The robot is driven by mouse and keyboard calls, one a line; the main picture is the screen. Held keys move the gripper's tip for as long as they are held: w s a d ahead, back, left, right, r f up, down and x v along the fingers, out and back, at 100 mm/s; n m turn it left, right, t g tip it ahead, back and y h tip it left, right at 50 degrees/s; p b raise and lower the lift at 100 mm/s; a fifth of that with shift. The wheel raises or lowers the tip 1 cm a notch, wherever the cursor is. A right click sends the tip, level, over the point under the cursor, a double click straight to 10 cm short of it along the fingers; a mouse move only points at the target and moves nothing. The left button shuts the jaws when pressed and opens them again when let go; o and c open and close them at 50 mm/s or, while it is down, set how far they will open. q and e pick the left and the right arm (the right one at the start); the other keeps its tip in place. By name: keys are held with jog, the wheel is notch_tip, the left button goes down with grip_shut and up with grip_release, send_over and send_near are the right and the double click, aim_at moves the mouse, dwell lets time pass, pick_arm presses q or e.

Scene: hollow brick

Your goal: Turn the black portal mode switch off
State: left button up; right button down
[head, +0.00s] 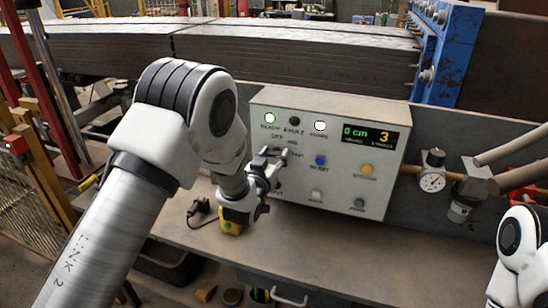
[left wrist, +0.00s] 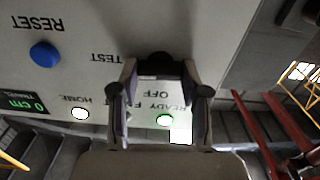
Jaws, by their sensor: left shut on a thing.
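The black portal mode switch (left wrist: 155,66) is a dark knob on the grey control panel (head: 345,190). In the left wrist view the panel appears upside down, with the OFF and TEST labels beside the knob. My left gripper (head: 270,163) is at the left part of the panel, and in the left wrist view (left wrist: 158,78) its two fingers are shut on the knob from both sides. In the head view the gripper hides the knob. Which way the knob points cannot be told. My right gripper is out of view; only part of my right arm shows at the right edge.
The panel has a blue reset button (head: 320,160), a yellow button (head: 367,169), lit white lamps and a display (head: 370,136) reading 0 cm and 3. A pressure gauge (head: 432,181) stands to the right. The bench top (head: 330,240) before the panel is largely clear.

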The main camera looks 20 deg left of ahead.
pick_arm(q)
jog(key=n+b, duration=0.2)
jog(key=n, duration=0.1)
jog(key=shift+f+n, duration=0.15)
jog(key=shift+n, duration=0.25)
jog(key=n+b, duration=0.3)
jog(key=n, duration=0.1)
jog(key=shift+a+n, duration=0.15)
jog(key=shift+n, duration=0.15)
jog(key=n+b, duration=0.2)
jog(key=n, duration=0.2)
jog(key=shift+n, duration=0.3)
jog(key=shift+n+b, duration=0.8)
jog(key=shift+n, duration=1.2)
jog(key=o, duration=1.1)
jog(key=shift+o, duration=0.2)
jog(key=shift+a, duration=0.1)
